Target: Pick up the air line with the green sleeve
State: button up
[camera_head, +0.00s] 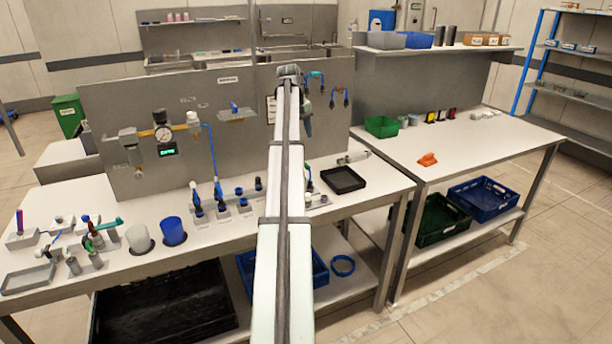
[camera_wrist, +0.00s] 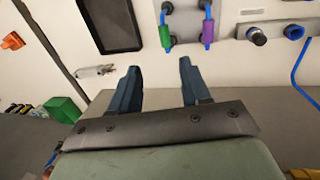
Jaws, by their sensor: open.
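In the wrist view a green sleeve (camera_wrist: 165,36) sits on a short air line with blue ends, at a grey holder near the top middle. A purple sleeve (camera_wrist: 208,34) stands to its right on another blue line. My gripper (camera_wrist: 159,65) is open and empty. Its two dark blue fingers point toward the sleeves, with the green one ahead of the space between them and apart from both. In the head view my gripper is at the end of my arm, in front of the grey panel, and its fingers are hard to make out.
A black tray (camera_head: 343,180) lies right of my arm; it also shows in the wrist view (camera_wrist: 110,24). A grey panel (camera_head: 190,95) stands behind the bench. An orange object (camera_head: 427,160) and green bin (camera_head: 381,127) are on the right table.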

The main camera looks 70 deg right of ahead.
aim_at(305, 163)
jog(key=f, duration=0.5)
jog(key=s+d+f, duration=0.1)
jog(key=f, duration=0.2)
jog(key=shift+f, duration=0.1)
jog(key=shift+s+d+f, duration=0.1)
jog(key=shift+d+f, duration=0.05)
jog(key=shift+f, duration=2.55)
jog(key=shift+c, duration=0.3)
grip_shut()
jog(key=shift+r, duration=0.15)
notch_tip(305, 163, up, 10)
jog(key=shift+f, duration=0.1)
